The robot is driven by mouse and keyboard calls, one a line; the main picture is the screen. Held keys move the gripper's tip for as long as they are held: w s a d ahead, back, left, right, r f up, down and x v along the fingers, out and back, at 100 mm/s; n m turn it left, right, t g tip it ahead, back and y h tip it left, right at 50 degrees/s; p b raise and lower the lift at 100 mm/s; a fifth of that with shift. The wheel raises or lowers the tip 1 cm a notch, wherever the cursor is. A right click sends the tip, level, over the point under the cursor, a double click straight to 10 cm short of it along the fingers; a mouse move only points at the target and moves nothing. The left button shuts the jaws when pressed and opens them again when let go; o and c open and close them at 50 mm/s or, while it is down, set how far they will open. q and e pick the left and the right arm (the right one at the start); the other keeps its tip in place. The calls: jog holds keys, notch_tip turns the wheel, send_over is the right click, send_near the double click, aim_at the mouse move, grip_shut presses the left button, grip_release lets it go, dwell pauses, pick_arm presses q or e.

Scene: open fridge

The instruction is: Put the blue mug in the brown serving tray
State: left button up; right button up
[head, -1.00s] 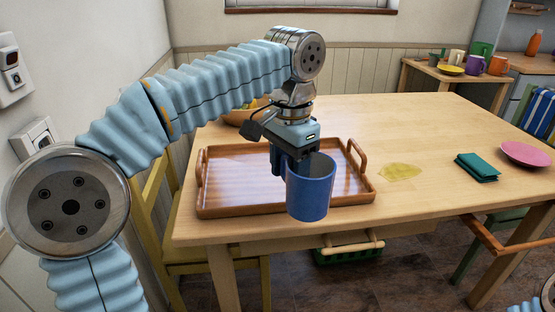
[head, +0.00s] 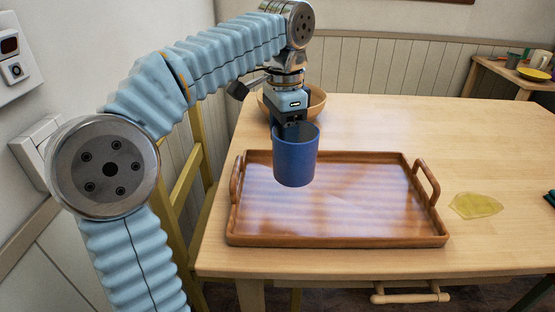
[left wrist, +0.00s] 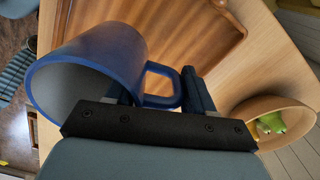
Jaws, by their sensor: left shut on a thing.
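The blue mug (head: 295,160) is upright in the head view, held by my left gripper (head: 290,127). It appears in front of the brown serving tray (head: 340,240) and overlaps its left half in the picture. It looks held above the tray; the exact height is hard to tell. In the left wrist view the blue mug (left wrist: 115,55) fills the upper left, and its handle lies between the fingers of my left gripper (left wrist: 160,88). The wooden tray (left wrist: 215,25) shows beyond it. The tray is empty. My right gripper is not in view.
A wooden bowl (head: 312,104) stands behind the tray; its green and yellow contents show in the left wrist view (left wrist: 270,124). A yellow cloth-like patch (head: 476,205) lies right of the tray. A yellow chair (head: 197,150) stands at the table's left. The table's back right is clear.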

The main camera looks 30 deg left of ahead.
pick_arm(q)
jog(key=shift+w+a+f, duration=0.2)
jog(key=shift+a+f, duration=0.25)
jog(key=shift+f, duration=0.15)
jog(key=shift+w+a+f, duration=0.2)
jog(key=shift+a+f, duration=0.25)
jog(key=shift+f, duration=0.15)
jog(key=f, duration=0.2)
jog(key=a+f, duration=0.1)
jog(key=f, duration=0.1)
jog(key=shift+w+a+b, duration=0.1)
jog(key=shift+w+b, duration=0.15)
jog(key=shift+b, duration=0.1)
jog(key=shift+f, duration=0.3)
jog(key=shift+f, duration=0.1)
jog(key=o, duration=1.4)
jog(key=shift+r+p, duration=1.1)
jog(key=shift+r, duration=5.05)
